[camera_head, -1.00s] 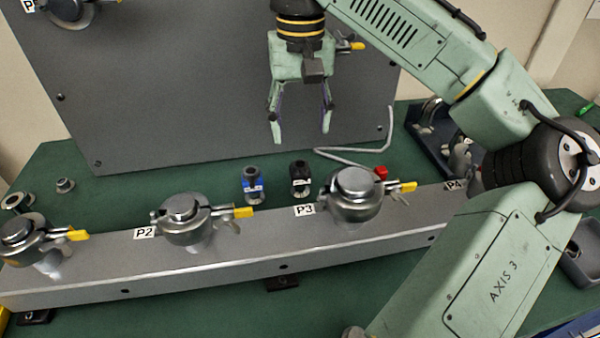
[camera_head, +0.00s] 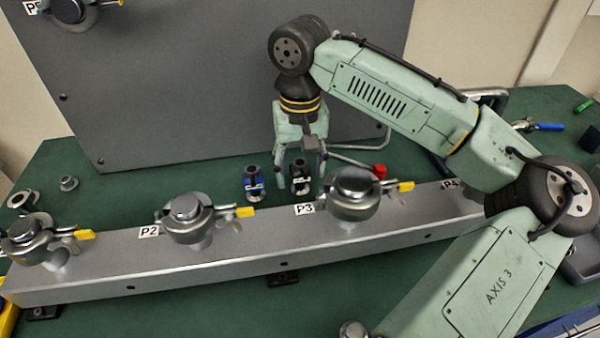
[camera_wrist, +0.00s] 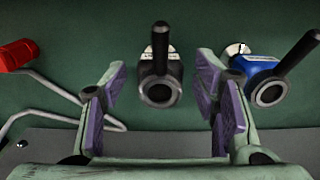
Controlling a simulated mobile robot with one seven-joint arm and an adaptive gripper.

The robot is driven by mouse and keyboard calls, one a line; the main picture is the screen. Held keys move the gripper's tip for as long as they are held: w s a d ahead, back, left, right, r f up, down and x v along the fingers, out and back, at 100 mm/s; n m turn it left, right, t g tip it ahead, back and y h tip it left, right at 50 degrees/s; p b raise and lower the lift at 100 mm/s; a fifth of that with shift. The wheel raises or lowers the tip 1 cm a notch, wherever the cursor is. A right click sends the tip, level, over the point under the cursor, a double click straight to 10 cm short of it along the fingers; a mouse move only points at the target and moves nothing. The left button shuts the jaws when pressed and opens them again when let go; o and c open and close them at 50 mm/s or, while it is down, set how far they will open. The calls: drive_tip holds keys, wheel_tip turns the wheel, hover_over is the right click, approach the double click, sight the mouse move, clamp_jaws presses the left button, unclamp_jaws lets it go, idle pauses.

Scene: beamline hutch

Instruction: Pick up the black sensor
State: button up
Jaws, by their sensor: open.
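In the wrist view the black sensor (camera_wrist: 160,75) lies between the two open, purple-padded fingers (camera_wrist: 163,95), apart from both pads. A similar blue sensor (camera_head: 254,182) stands just to its left in the head view. In the wrist view the blue sensor (camera_wrist: 265,80) is just outside the right finger.
The metal beam (camera_head: 250,245) with clamped ports runs in front of the sensors; the P3 clamp (camera_head: 352,195) is close on the right. A grey upright panel (camera_head: 220,80) stands behind.

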drive_tip(key=shift+c, duration=0.6)
clamp_jaws()
